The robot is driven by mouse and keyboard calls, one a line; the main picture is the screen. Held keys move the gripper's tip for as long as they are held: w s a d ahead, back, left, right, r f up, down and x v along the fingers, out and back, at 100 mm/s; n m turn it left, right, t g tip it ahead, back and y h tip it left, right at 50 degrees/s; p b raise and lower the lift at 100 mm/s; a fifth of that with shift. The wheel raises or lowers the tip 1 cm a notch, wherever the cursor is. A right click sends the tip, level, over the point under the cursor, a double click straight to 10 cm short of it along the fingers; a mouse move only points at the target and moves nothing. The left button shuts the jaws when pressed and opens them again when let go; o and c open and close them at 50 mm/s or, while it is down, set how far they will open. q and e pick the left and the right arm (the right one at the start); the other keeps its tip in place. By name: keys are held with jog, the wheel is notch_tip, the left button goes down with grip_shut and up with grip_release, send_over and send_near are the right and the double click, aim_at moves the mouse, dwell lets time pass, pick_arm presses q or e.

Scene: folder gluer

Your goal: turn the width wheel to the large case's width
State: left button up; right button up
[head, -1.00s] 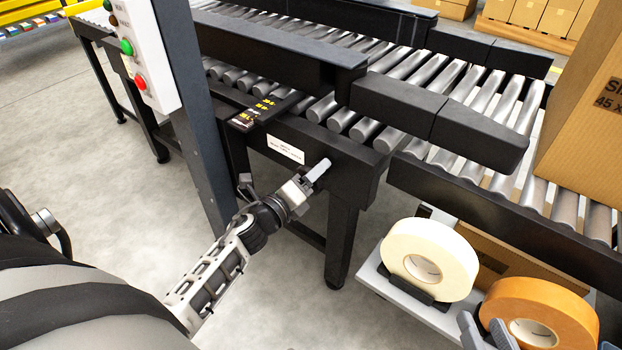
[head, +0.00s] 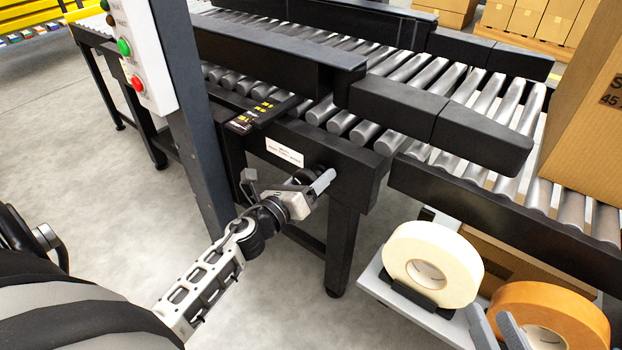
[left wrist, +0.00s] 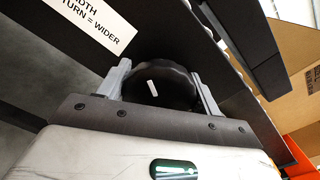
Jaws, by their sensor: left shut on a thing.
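The width wheel (left wrist: 160,86) is a round black knob with a short white mark on its face, in the left wrist view. It sits on the conveyor's side frame below a white label (left wrist: 92,25) reading in part "TURN = WIDER". My left gripper (head: 322,183) is at the frame below the same label in the head view (head: 284,152), and its two fingers lie on either side of the wheel, shut on it. In the head view the wheel is mostly hidden by the gripper. The scale (head: 262,114) with yellow markings lies left of the label; its reading is too small to tell. My right gripper (head: 494,332) shows only partly at the bottom edge.
Black guide rails (head: 431,125) run over the roller conveyor. A large cardboard case (head: 585,120) stands at the right. White tape (head: 432,262) and orange tape (head: 548,315) rolls sit on a low shelf.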

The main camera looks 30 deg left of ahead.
pick_arm(q)
jog(key=o, duration=1)
jog(key=shift+s, duration=0.1)
jog(key=s+b, duration=0.1)
jog(key=s, duration=0.4)
jog(key=s+a+b, duration=0.1)
jog(key=s, duration=0.4)
jog(key=s+b, duration=0.1)
jog(key=s, duration=0.4)
jog(key=shift+s+a, duration=0.15)
jog(key=shift+s, duration=0.25)
pick_arm(e)
jog(key=shift+a+r+m+t+y, duration=0.35)
jog(key=shift+r+m+t+y, duration=0.05)
jog(key=shift+r+m+y, duration=0.25)
jog(key=shift+f, duration=0.1)
